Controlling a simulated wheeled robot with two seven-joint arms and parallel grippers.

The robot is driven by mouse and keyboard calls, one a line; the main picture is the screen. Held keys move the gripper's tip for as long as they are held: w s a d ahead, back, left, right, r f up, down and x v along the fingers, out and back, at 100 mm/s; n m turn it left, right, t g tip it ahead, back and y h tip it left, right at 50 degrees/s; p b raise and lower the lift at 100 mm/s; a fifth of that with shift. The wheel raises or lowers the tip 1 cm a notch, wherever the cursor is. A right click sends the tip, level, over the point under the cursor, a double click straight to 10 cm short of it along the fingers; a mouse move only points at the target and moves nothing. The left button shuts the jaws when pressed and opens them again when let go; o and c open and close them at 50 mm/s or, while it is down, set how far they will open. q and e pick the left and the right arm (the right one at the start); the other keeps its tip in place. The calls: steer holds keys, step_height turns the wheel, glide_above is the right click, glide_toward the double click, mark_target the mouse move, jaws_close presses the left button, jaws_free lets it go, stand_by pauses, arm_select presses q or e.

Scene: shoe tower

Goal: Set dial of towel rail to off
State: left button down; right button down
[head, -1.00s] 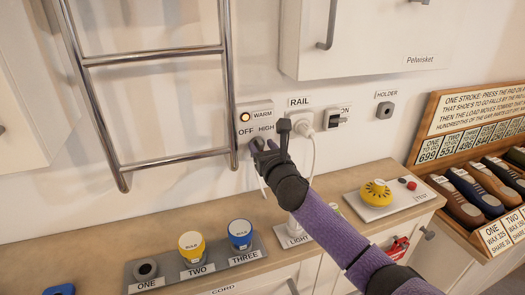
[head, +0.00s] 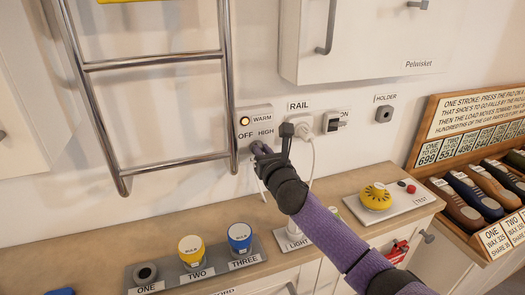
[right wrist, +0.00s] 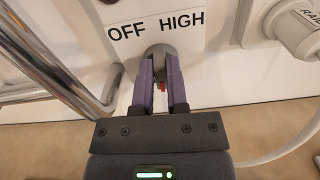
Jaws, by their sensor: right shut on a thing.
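The towel rail (head: 154,165) is a chrome ladder frame on the wall. Beside it is a white dial plate (head: 254,118) marked OFF, WARM and HIGH, with an orange lamp (head: 245,121). In the right wrist view, the grey dial (right wrist: 160,49) sits below the words OFF and HIGH. My right gripper (right wrist: 162,72) has its two fingers shut on the dial, one on each side. A small red mark shows between the fingers; which way the dial points I cannot tell. In the head view my right gripper (head: 258,151) mostly hides the dial. My left gripper is out of view.
A plug with a white cable (head: 304,131) is right of the plate, beside a second socket (head: 333,122) and a holder (head: 383,114). Bulbs in a numbered tray (head: 195,275) and a yellow round thing (head: 376,196) stand on the counter. A cabinet (head: 380,40) hangs above.

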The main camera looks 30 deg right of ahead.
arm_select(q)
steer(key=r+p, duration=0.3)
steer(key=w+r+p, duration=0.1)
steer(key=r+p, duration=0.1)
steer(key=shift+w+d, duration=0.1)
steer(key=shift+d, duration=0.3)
arm_select(e)
steer(key=m, duration=0.8)
steer(key=f+m, duration=0.1)
steer(key=m, duration=0.8)
steer(key=f+m, duration=0.1)
steer(key=m, duration=0.8)
steer(key=shift+s+d, duration=0.1)
steer(key=shift+d, duration=0.25)
steer(key=c, duration=0.6)
jaws_free()
steer(key=shift+c, duration=0.2)
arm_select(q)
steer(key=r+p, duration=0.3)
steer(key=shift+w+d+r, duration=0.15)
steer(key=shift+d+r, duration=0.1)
arm_select(e)
steer(key=v, duration=1)
